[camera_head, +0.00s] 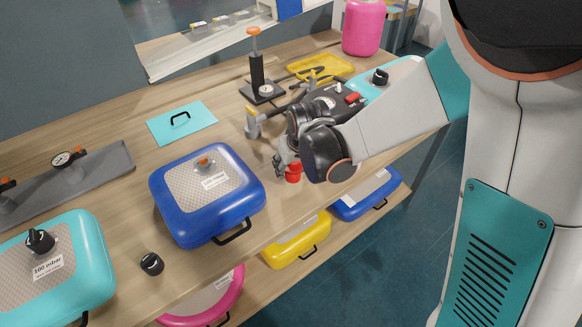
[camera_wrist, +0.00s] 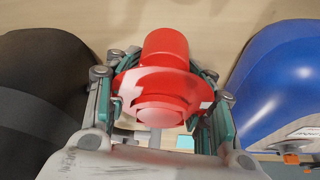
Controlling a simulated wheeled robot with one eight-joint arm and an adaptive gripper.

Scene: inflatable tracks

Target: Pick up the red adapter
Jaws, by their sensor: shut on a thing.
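The red adapter (camera_wrist: 165,85) is a round, stepped red piece with a wide flange, in the middle of the wrist view. My gripper (camera_wrist: 165,105) has a finger on each side of it and is shut on it. In the head view the red adapter (camera_head: 293,173) shows below my gripper (camera_head: 286,164), close to the wooden tabletop, to the right of the blue inflatable case. My wrist and gripper hide part of it there. I cannot tell whether it touches the tabletop.
A blue case (camera_head: 235,213) stands just left of my gripper. A black knob (camera_head: 152,264) and a turquoise case (camera_head: 85,250) are at front left. A black pump (camera_head: 257,75), yellow tray (camera_head: 325,66) and pink canister (camera_head: 362,28) are behind. Bare wood (camera_head: 285,205) lies in front.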

